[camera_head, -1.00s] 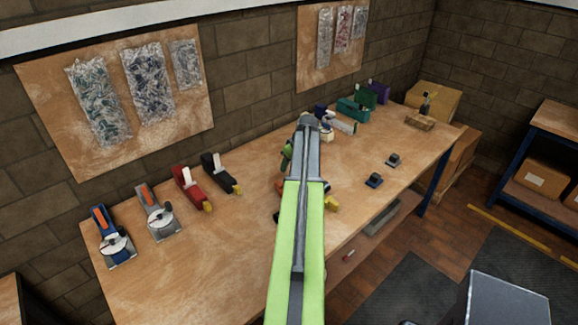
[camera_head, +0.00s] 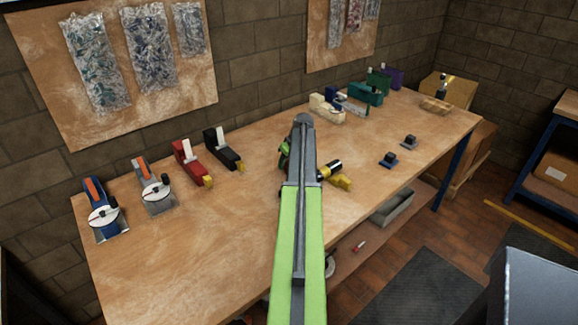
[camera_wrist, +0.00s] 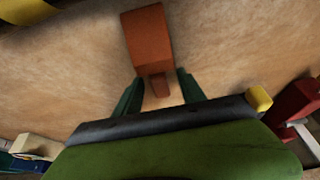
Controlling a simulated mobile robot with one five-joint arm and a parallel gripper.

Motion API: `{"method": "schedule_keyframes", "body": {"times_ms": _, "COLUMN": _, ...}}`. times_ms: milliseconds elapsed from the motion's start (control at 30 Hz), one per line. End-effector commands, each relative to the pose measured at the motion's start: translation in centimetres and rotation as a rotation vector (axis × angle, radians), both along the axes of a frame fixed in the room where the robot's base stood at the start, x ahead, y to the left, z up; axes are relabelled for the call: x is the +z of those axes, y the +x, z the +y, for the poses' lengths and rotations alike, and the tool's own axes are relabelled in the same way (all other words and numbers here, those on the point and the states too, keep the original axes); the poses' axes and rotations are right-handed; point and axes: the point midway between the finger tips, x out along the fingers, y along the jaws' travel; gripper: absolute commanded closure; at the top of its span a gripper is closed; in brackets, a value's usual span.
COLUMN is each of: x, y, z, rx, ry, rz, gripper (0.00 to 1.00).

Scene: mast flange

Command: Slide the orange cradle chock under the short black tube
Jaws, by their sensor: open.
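The orange cradle chock (camera_wrist: 148,38) lies on the wooden bench top in the wrist view, just ahead of my gripper (camera_wrist: 160,88). Its small tab points back between my two dark green fingers, which are apart with space on both sides. I cannot tell whether they touch it. In the head view the chock is hidden behind my arm. A short black tube (camera_head: 329,168) with yellow beside it shows right of my arm, partly hidden. A dark and yellow piece at the wrist view's top left corner may belong to it.
On the bench (camera_head: 240,225) stand a red tool (camera_head: 188,160) and a black tool (camera_head: 222,150) to the left. Cream and green tools (camera_head: 366,93) stand at the back. The front left bench top is clear.

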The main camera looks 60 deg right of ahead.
Motion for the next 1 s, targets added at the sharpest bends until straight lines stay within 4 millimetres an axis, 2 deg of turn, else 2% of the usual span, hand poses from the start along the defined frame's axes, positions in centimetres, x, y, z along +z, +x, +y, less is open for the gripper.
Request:
{"method": "schedule_keyframes", "body": {"times_ms": 33, "x": -0.59, "y": 0.15, "z": -0.09, "rx": 0.0, "ry": 0.0, "rz": 0.0, "gripper": 0.53}}
{"method": "schedule_keyframes", "body": {"times_ms": 267, "x": -0.34, "y": 0.16, "z": -0.07, "rx": -0.001, "ry": 0.0, "rz": 0.0, "gripper": 0.53}}
{"method": "schedule_keyframes", "body": {"times_ms": 367, "x": -0.34, "y": 0.15, "z": -0.08, "rx": -0.001, "ry": 0.0, "rz": 0.0, "gripper": 0.63}}
{"method": "schedule_keyframes", "body": {"times_ms": 633, "x": -0.35, "y": 0.11, "z": -0.09, "rx": -0.001, "ry": 0.0, "rz": 0.0, "gripper": 0.99}}
{"method": "schedule_keyframes", "body": {"times_ms": 1000, "x": -0.36, "y": -0.06, "z": -0.02, "rx": -0.001, "ry": 0.001, "rz": 0.001, "gripper": 1.0}}
